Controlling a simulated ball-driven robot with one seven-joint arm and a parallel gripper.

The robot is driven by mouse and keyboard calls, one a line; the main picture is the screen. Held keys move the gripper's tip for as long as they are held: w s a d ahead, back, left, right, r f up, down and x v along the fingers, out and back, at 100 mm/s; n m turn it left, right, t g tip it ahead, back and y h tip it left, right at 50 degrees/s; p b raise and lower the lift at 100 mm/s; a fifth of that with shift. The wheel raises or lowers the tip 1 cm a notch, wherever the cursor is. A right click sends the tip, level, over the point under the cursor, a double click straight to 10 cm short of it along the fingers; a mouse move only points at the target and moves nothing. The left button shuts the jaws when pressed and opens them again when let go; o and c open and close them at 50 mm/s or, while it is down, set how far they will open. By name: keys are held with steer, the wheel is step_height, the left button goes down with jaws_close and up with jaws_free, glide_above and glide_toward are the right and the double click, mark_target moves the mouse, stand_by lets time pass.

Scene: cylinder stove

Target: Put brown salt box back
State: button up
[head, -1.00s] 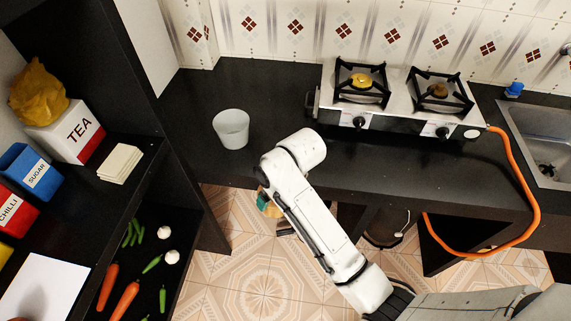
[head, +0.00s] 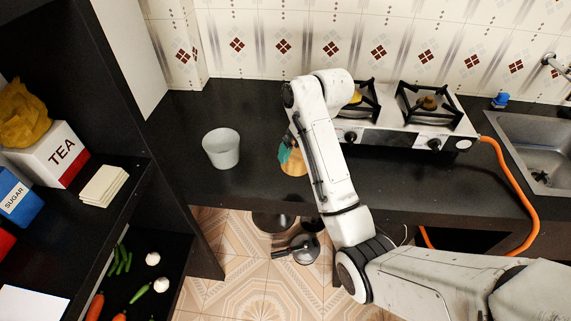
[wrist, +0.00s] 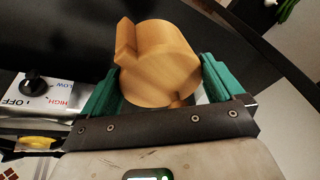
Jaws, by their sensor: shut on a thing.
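My gripper (wrist: 162,78) is shut on the brown salt box (wrist: 160,55), a round wooden piece with a raised part on one side. Its green fingers press on both sides of it in the wrist view. In the head view the brown salt box (head: 293,164) shows just left of my white arm, with a green finger (head: 285,152) beside it. It appears in front of the black counter (head: 240,182), right of the white cup. Most of my gripper is hidden behind my arm there.
The white cup (head: 221,149) stands on the counter. The stove (head: 400,130) is behind and right of my arm. A black shelf (head: 125,172) at the left holds the TEA box (head: 50,155), the SUGAR box (head: 15,197) and pale slabs (head: 104,186). Vegetables lie below.

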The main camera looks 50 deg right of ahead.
steer(key=shift+w+d+f+p, duration=0.35)
steer(key=shift+w+f, duration=0.85)
steer(key=shift+f, duration=0.45)
steer(key=shift+w+d+f+p, duration=0.2)
steer(key=shift+w+d+f, duration=0.15)
steer(key=shift+w+f, duration=1.1)
steer(key=shift+w+d+f+p, duration=0.35)
steer(key=shift+w+f, duration=0.65)
steer(key=shift+f, duration=0.85)
steer(key=shift+f, duration=0.15)
steer(key=o, duration=1.4)
steer(key=shift+c, duration=0.2)
